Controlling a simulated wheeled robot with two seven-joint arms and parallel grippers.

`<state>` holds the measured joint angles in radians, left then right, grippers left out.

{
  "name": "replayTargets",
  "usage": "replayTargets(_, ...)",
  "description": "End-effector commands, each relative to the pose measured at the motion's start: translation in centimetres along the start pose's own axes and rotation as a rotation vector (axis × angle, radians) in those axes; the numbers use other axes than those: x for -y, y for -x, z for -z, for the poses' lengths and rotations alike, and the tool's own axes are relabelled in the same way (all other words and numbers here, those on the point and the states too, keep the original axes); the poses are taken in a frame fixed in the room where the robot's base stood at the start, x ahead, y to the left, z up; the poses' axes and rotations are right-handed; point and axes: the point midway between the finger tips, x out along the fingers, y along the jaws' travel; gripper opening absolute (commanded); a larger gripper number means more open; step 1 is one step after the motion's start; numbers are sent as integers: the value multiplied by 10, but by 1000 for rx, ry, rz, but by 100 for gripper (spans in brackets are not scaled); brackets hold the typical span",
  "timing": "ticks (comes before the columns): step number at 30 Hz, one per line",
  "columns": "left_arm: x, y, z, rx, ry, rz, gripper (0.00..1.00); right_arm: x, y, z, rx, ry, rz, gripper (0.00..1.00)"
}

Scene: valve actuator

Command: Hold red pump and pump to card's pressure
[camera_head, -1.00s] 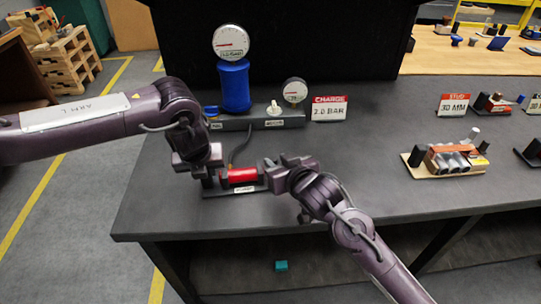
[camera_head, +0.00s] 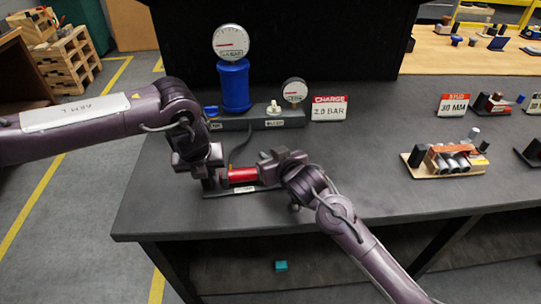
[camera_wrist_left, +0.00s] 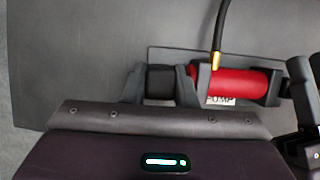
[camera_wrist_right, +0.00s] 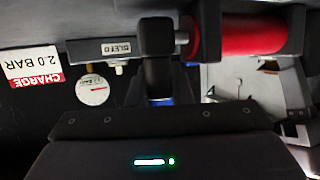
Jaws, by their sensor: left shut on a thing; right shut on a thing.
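The red pump (camera_head: 240,175) lies on its side in a black stand at the bench front. My left gripper (camera_wrist_left: 158,86) is shut on the black end at the left of the pump. My right gripper (camera_wrist_right: 156,55) is shut on the black handle (camera_wrist_right: 155,36) at the pump's other end, and a short silver rod shows between handle and red body. The charge card (camera_head: 329,108) reads 2.0 BAR. A large gauge (camera_head: 230,42) sits on a blue tank (camera_head: 234,86). A smaller gauge (camera_head: 294,90) stands right of it; its exact readings are too small to tell.
A dark hose (camera_wrist_left: 220,25) runs from the pump toward the tank base. A white knob (camera_head: 274,108) and blue lever (camera_head: 211,111) sit on that base. A wooden block with cylinders (camera_head: 450,160) stands at the right. The bench between is clear.

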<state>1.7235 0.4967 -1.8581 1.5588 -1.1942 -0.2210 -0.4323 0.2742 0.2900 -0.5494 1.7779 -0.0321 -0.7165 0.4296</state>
Motion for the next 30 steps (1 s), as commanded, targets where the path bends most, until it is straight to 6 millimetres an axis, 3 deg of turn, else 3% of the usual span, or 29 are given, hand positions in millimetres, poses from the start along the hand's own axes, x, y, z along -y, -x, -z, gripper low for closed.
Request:
replayTargets(5,-1,-2,3,-7,-2,-3,0,-5,1,-1,0,-1,-2,0)
replayTargets(13,-2,-2,3,-7,-1,-4,0,-48,11,-5,0,-1,-4,0)
replayTargets(23,-3,-2,3,-7,0,-6,0,-56,13,-5,0,-2,-7,0)
replayTargets(24,-3,-2,3,-7,0,-7,0,-56,13,-5,0,-2,-8,21)
replayTargets(26,-3,-3,2,-7,0,-7,0,-56,13,-5,0,-2,-8,28)
replayTargets(30,-3,-3,2,-7,1,-8,0,-55,13,-5,0,-1,-6,28)
